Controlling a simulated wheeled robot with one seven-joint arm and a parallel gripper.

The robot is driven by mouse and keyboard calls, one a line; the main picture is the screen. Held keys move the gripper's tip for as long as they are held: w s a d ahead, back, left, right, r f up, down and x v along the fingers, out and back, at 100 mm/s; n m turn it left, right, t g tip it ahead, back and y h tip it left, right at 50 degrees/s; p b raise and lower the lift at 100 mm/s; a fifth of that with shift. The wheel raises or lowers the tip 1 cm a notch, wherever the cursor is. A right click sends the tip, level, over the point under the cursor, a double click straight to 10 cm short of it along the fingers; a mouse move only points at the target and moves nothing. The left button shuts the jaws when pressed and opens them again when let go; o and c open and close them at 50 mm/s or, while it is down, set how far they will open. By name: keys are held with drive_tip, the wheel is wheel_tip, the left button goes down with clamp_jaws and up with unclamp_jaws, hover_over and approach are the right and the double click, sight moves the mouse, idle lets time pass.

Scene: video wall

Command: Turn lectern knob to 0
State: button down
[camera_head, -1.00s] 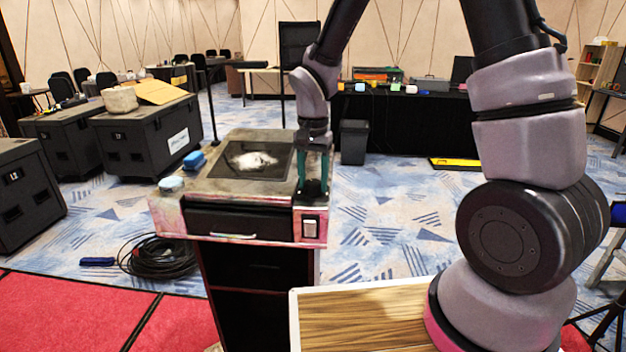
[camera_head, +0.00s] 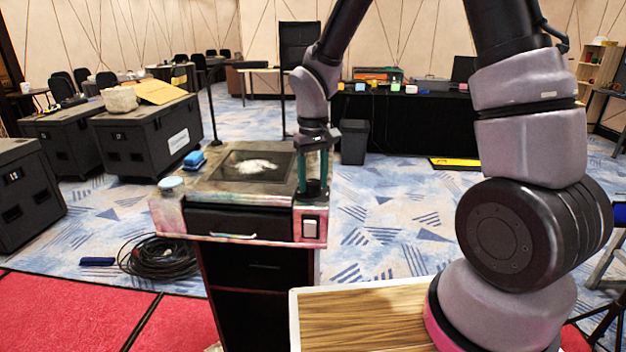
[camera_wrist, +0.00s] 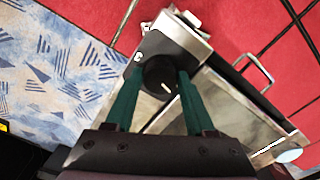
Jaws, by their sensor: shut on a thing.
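The lectern (camera_head: 199,215) stands left of centre in the head view, with a dark panel in its top. Its round black knob sits on a dark plate at the top's right end; it shows best in the wrist view (camera_wrist: 160,74), with a short white pointer line on its face. My gripper (camera_head: 313,186) points down over the knob, its green fingers (camera_wrist: 157,92) on either side of it. The fingers are shut on the knob and hide part of its sides. The scale marks around the knob are too small to read.
A drawer handle (camera_wrist: 256,72) juts from the front. A wooden-topped surface (camera_head: 365,318) lies nearer, at right.

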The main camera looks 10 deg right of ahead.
sight(313, 182)
drive_tip(key=shift+n, duration=1.6)
drive_tip(key=shift+c, duration=1.3)
unclamp_jaws()
wheel_tip(313, 182, up, 11)
